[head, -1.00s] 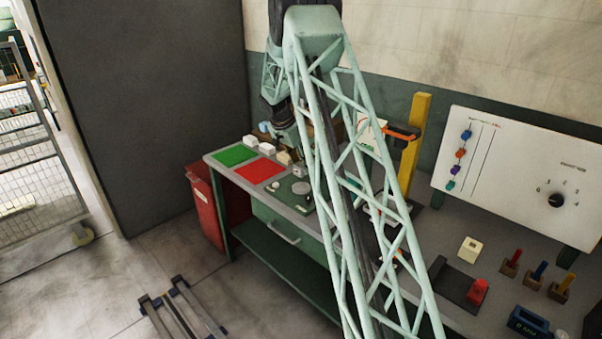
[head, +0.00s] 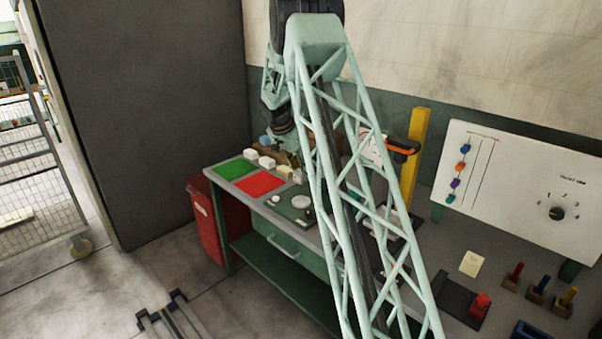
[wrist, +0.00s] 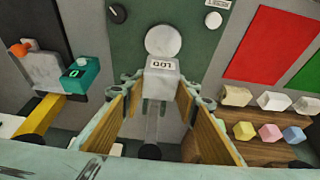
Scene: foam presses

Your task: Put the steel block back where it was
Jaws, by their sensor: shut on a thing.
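The steel block, a pale grey block with dark characters on its face (wrist: 161,80), is between the fingertips of my gripper (wrist: 160,92) in the wrist view. My gripper is shut on it. Beyond it is a round pale plate (wrist: 163,40) on a dark green unit (wrist: 195,50). The block overlaps the plate's near edge in the picture; I cannot tell whether they touch. In the head view the green unit (head: 283,204) stands on the bench near the red pad, and my arm hides most of the gripper and the block.
A red pad (wrist: 255,45) and green pad (wrist: 305,75) lie right in the wrist view. A teal box (wrist: 80,75) is at left. A yellow post (head: 413,160) rises behind the bench.

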